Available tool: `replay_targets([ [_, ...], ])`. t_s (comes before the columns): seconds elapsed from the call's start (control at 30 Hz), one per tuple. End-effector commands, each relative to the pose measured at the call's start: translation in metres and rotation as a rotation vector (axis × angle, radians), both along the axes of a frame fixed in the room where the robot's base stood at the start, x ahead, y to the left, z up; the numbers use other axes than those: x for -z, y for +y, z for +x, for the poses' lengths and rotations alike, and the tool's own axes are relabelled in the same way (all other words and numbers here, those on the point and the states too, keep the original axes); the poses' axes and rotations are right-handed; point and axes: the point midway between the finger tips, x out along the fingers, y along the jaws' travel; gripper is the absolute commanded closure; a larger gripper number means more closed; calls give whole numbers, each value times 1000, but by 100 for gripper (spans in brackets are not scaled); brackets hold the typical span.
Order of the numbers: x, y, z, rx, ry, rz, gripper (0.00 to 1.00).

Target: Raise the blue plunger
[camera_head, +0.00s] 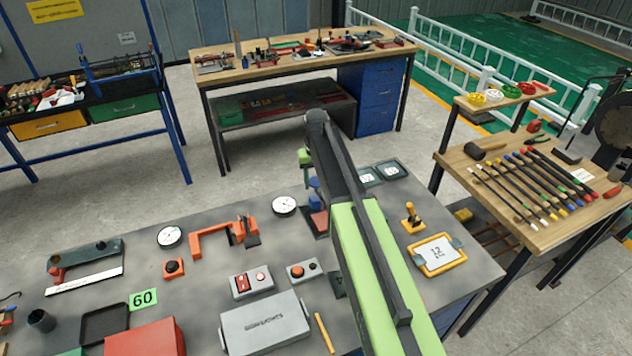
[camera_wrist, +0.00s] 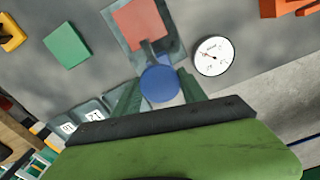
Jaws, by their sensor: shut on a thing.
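The blue plunger (camera_wrist: 158,82) has a round blue top and stands beside a red block on a grey plate (camera_wrist: 173,45) in the wrist view. My gripper (camera_wrist: 157,80) has one green finger on each side of the blue top and is shut on it. In the head view, part of the blue plunger (camera_head: 314,184) shows left of my arm, above the red block (camera_head: 319,221). My arm hides the rest of it there. I cannot tell how far the plunger stands above its base.
A round white dial (camera_wrist: 213,56) lies close to the plunger; it also shows in the head view (camera_head: 284,206). An orange clamp-like tool (camera_head: 215,235) stands left of it.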

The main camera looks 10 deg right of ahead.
Motion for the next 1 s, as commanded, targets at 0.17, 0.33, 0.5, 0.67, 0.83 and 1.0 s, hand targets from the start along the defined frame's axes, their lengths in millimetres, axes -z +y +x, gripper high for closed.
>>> replay_targets([
  [0.17, -1, 0, 1, 0, -3, 0, 100],
  [0.33, -1, 0, 1, 0, -3, 0, 37],
  [0.5, -1, 0, 1, 0, -2, 0, 29],
  [0.67, -1, 0, 1, 0, -2, 0, 29],
  [0.83, -9, 0, 0, -1, -1, 0, 29],
  [1.0, -35, 0, 0, -1, -1, 0, 29],
])
